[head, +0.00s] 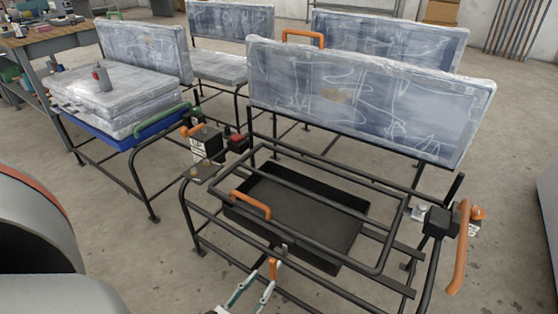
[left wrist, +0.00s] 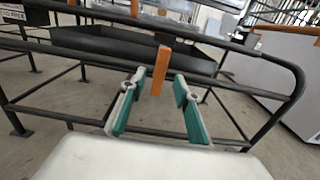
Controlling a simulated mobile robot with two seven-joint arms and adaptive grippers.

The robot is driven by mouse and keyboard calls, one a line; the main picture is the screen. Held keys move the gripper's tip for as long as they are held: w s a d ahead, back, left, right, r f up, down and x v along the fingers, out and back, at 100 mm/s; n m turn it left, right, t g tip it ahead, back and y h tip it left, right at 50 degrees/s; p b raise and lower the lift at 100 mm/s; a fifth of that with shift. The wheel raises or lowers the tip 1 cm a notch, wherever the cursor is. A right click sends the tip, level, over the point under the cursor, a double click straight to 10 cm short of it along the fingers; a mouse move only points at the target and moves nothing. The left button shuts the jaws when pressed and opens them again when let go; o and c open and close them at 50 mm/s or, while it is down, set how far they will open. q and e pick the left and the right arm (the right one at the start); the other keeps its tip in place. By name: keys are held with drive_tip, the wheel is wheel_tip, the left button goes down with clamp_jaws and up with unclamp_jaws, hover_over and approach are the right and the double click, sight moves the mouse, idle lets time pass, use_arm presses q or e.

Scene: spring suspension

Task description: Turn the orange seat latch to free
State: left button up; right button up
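The orange latch (head: 273,268) is a short upright bar at the front rail of the black seat frame (head: 222,226). In the left wrist view the orange latch (left wrist: 161,70) stands upright just beyond the gap between my fingers. My left gripper (head: 262,280), with white and teal fingers, is at the bottom of the head view, close to the latch. In the left wrist view the left gripper (left wrist: 158,100) is open, with nothing visibly clamped. Whether a finger touches the latch I cannot tell. My right gripper is not in view.
A black tray (head: 310,215) lies inside the frame, with an orange handle (head: 250,205) near it. A large orange lever (head: 459,250) stands at the right side. A plastic-wrapped backrest (head: 370,100) rises behind. Wrapped cushions (head: 115,92) are stacked at left.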

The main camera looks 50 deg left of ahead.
sight(271, 269)
use_arm(q)
drive_tip(key=x, duration=0.7)
drive_tip(key=shift+d+r+b, duration=0.1)
drive_tip(key=shift+b, duration=0.3)
drive_tip(key=shift+s, duration=0.1)
clamp_jaws()
